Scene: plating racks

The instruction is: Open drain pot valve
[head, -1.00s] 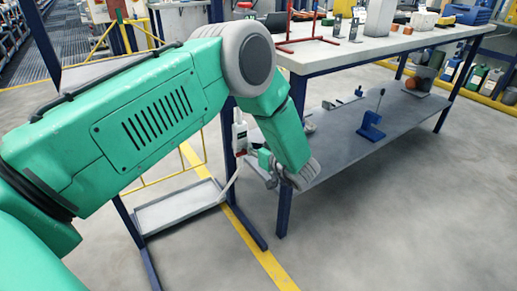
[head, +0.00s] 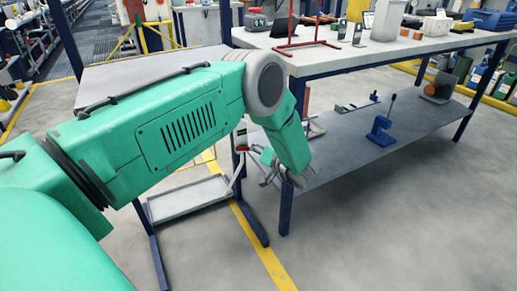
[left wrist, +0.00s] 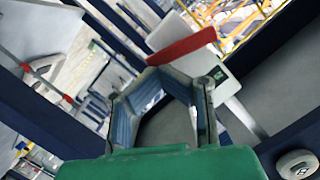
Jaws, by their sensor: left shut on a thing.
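The drain pot (head: 240,135) is a small white vessel with a red part at its lower end and a pale pipe below, beside the blue table leg. It also shows in the left wrist view as a white body (left wrist: 178,30). The red valve part (left wrist: 187,47) crosses just beyond my fingertips there. My left gripper (head: 262,168) reaches down to the right of the pot. In the left wrist view, my left gripper (left wrist: 172,78) is shut on the red valve part; the exact contact is partly hidden. My right gripper is out of view.
A grey tray (head: 190,198) on a blue frame stands low at the left. The worktable (head: 350,55) has a lower shelf (head: 365,145) bearing a blue tool (head: 380,130). Table legs stand close to my gripper. The floor at the front right is clear.

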